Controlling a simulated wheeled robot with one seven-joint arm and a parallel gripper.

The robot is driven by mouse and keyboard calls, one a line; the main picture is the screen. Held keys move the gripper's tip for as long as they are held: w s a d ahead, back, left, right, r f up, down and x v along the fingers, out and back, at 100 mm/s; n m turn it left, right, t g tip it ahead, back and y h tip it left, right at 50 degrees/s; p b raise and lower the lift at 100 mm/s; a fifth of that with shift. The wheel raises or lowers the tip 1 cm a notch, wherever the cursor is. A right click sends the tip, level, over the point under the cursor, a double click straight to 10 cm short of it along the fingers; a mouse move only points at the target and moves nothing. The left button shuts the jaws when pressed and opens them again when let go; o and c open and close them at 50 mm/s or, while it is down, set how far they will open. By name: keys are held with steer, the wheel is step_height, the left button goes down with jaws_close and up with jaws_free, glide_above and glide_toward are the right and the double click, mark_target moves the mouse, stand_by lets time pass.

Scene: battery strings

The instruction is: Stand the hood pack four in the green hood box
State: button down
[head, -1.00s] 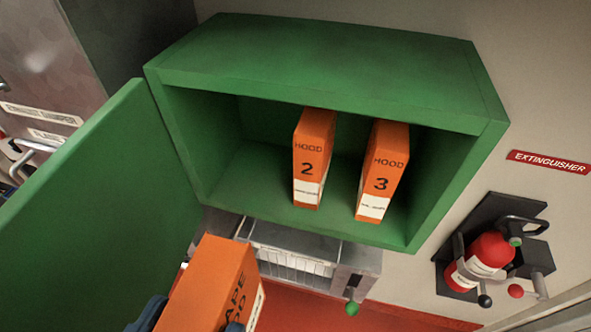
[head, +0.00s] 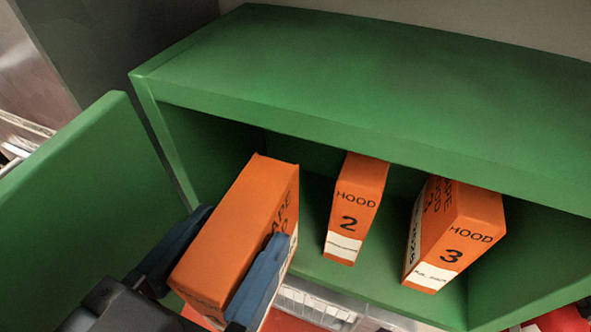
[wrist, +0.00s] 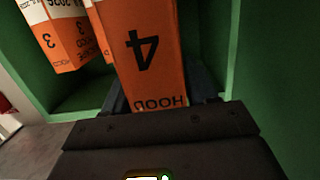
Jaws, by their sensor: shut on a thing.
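The orange hood pack four (head: 232,230) is held in my gripper (head: 222,265), whose blue fingers close on its two sides. It is upright and slightly tilted in the picture, at the left part of the opening of the green hood box (head: 350,75). The wrist view shows its face with the number 4 (wrist: 142,50) upside down. I cannot tell how far its far end is inside the box. Hood pack 2 (head: 356,205) and hood pack 3 (head: 455,235) stand in the box to its right. A gap lies between the held pack and pack 2.
The box's green door (head: 85,215) stands open on the left, close to my gripper. A metal unit (head: 318,305) shows below the box. Part of a red extinguisher (head: 562,320) shows at the lower right.

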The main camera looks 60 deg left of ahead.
mark_target(273, 174)
steer(key=x, duration=0.2)
steer(key=r+x, duration=0.1)
steer(key=x, duration=0.2)
steer(key=p+x, duration=0.1)
steer(key=x, duration=0.1)
steer(key=shift+w+a+r, duration=0.2)
steer(key=shift+w+a, duration=0.15)
steer(key=shift+w, duration=0.05)
steer(key=x, duration=0.2)
steer(key=f+p+x, duration=0.1)
steer(key=x, duration=0.1)
steer(key=shift+w+a, duration=0.2)
steer(key=shift+w, duration=0.05)
steer(key=shift+f, duration=0.15)
steer(key=c, duration=0.6)
jaws_free()
steer(key=shift+f, duration=0.1)
